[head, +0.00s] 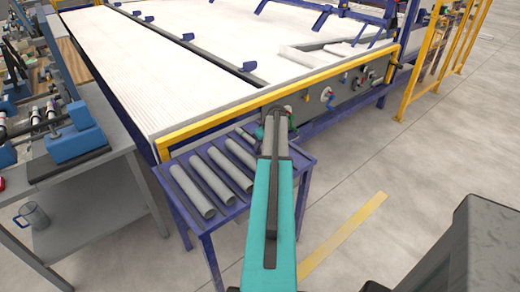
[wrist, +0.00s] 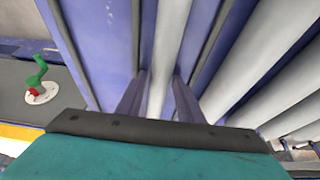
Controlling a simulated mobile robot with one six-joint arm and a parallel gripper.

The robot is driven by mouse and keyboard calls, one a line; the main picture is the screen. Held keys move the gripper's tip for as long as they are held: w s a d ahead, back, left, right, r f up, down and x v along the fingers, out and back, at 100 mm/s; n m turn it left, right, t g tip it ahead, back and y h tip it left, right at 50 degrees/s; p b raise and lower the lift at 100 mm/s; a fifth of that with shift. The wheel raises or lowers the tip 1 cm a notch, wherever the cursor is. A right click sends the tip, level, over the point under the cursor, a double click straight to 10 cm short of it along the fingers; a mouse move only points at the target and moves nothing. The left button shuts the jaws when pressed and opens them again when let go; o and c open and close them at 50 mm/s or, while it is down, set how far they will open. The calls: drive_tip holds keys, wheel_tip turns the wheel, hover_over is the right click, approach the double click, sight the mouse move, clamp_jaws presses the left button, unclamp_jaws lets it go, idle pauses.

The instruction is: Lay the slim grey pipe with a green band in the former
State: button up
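Several grey pipes lie side by side on a blue rack (head: 310,158) in the head view. A slim grey pipe (wrist: 164,50) runs between the two fingers of my gripper (wrist: 160,84) in the wrist view. No green band shows on the visible part of it. The fingers stand on either side of this pipe, and I cannot tell whether they press on it. In the head view my teal arm reaches over the right part of the rack and hides the fingers. I cannot make out the former in either view.
A machine bed with a yellow front rail (head: 230,115) stands right behind the rack. Its side panel carries valves, and a green and red handle (wrist: 38,80) shows close by in the wrist view. A grey workbench (head: 85,215) with tools is at left. Floor at right is open.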

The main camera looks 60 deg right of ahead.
clamp_jaws()
drive_tip(key=shift+r, duration=0.15)
wheel_tip(320, 180, up, 10)
drive_tip(key=b, duration=0.2)
idle(0.6)
idle(0.5)
